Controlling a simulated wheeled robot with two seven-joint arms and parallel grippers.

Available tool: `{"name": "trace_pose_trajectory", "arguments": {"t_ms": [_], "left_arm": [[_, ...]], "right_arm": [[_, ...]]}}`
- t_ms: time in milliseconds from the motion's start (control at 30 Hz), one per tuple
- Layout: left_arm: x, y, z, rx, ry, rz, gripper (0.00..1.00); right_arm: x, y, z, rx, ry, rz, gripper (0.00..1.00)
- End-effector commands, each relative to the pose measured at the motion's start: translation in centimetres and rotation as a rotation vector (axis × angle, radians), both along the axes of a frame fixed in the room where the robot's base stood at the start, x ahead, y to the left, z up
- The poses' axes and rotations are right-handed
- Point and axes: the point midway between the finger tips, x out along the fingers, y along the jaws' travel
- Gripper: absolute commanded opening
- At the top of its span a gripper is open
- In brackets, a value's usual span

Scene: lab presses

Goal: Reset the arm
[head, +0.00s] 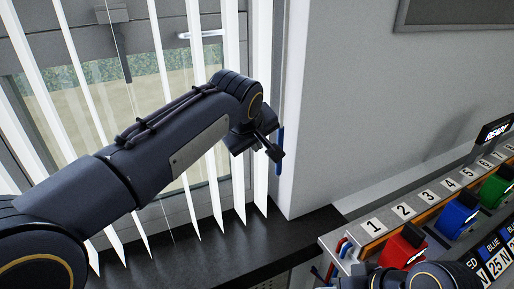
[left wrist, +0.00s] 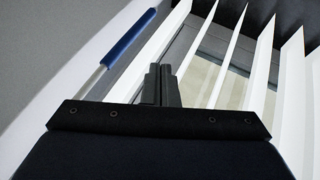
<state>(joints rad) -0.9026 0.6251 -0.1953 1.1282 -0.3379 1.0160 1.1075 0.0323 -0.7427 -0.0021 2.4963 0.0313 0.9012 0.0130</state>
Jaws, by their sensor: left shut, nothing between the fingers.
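My left arm reaches in from the left in the head view. Its gripper (head: 272,150) is held up in front of the window blinds, near the wall corner. In the left wrist view the two fingers (left wrist: 160,84) stand close together, shut with nothing between them. A second dark arm part of mine shows at the bottom right of the head view, in front of the numbered bench. My right gripper's fingers do not show.
White vertical blinds (head: 205,120) hang before a window. A blue-handled rod (left wrist: 130,38) is beside them. A dark sill (head: 225,243) runs below. At right, a numbered bench (head: 372,226) carries red (head: 400,247), blue (head: 458,216) and green (head: 494,188) blocks.

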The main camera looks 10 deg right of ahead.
Motion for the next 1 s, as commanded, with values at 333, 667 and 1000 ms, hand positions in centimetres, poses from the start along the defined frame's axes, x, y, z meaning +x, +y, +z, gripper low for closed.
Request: {"name": "trace_pose_trajectory", "arguments": {"t_ms": [333, 667, 1000], "left_arm": [[0.0, 0.6, 0.1, -0.002, 0.002, 0.000, 0.00], [-4.1, 18.4, -1.6, -0.020, 0.083, -0.037, 0.00], [-20.3, 31.6, -9.0, -0.011, 0.063, -0.124, 0.00]], "right_arm": [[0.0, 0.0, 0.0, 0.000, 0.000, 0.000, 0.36], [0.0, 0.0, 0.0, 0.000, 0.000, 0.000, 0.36], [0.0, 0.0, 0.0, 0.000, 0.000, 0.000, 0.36]]}}
